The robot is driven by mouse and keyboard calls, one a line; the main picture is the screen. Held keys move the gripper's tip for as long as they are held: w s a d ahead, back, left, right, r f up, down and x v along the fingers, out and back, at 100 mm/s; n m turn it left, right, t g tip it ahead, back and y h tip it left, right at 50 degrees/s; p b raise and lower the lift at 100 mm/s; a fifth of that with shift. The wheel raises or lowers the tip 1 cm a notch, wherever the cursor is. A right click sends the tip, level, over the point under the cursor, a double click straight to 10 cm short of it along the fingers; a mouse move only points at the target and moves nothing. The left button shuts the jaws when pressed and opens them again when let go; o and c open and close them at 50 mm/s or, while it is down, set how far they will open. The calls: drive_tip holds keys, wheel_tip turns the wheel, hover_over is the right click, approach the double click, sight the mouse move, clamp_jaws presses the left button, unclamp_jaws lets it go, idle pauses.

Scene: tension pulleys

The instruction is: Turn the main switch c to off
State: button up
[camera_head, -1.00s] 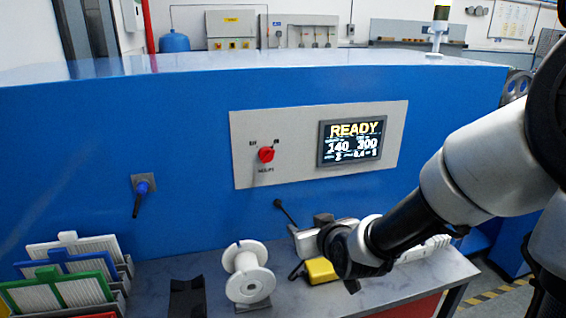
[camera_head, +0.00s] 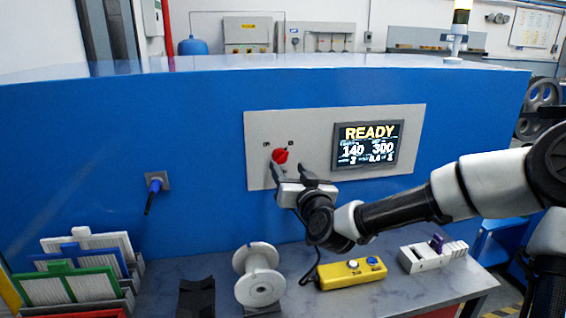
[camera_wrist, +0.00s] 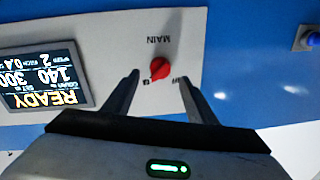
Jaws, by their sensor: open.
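The main switch is a red rotary knob (camera_head: 280,156) on a grey panel (camera_head: 256,127) set in the blue machine front. In the wrist view the red knob (camera_wrist: 160,69) shows between my two fingers, with the upside-down label MAIN beside it and small position marks around it. My gripper (camera_head: 297,174) is open, just below and in front of the knob in the head view. In the wrist view the fingers of my gripper (camera_wrist: 160,80) straddle the knob's line with a gap on each side. I cannot tell how near the tips are to the panel.
A display (camera_head: 367,145) reading READY sits right of the knob. A blue handle (camera_head: 155,186) is on the machine at left. On the bench below are a white spool (camera_head: 258,275), a yellow button box (camera_head: 350,273) and coloured filter frames (camera_head: 75,280).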

sight(282, 160)
drive_tip(key=x, duration=0.6)
drive_tip(key=c, duration=1.1)
drive_tip(key=shift+o, duration=0.2)
